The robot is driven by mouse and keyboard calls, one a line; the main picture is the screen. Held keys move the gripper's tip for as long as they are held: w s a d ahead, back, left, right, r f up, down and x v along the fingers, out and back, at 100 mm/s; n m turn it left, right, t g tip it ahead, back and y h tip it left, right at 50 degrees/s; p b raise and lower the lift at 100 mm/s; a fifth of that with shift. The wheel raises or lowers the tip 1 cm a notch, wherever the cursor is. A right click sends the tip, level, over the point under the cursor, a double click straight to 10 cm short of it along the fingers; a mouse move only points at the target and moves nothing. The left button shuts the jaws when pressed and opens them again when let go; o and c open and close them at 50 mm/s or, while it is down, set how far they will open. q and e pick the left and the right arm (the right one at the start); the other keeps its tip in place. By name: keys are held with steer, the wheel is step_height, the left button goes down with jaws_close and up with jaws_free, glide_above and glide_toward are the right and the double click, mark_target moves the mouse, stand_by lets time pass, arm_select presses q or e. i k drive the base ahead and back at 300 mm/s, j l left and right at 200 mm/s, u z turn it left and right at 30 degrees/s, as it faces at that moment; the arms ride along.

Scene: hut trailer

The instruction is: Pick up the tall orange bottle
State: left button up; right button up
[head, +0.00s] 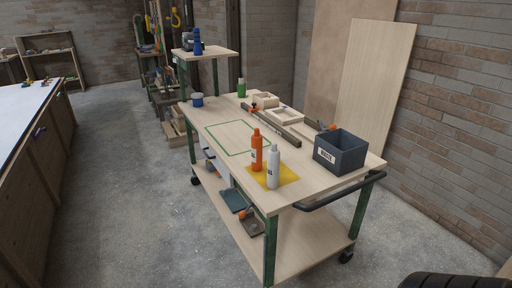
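A tall orange bottle (257,151) stands upright on the wooden top of a wheeled cart (222,112). It is at the back edge of a yellow sheet (288,173) near the cart's front-left side. A white bottle (273,167) stands upright just in front of it and to its right, close beside it. Neither of my grippers is in the head view.
A dark grey bin (340,152) stands at the cart's right end. A clamp bar (273,127), wooden frames (285,117), a green bottle (241,88) and a blue-and-white tin (197,100) are farther back. A black handle bar (330,197) juts out at the near end.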

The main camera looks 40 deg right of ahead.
mark_target(257, 139)
steer(key=i+l, duration=0.15)
steer(key=l, duration=0.2)
steer(key=i+l, duration=0.15)
steer(key=l, duration=0.2)
steer(key=i+l, duration=0.15)
steer(key=l, duration=0.15)
steer(key=i+l, duration=0.15)
steer(key=l, duration=0.2)
steer(key=i+l, duration=0.15)
steer(key=l, duration=0.2)
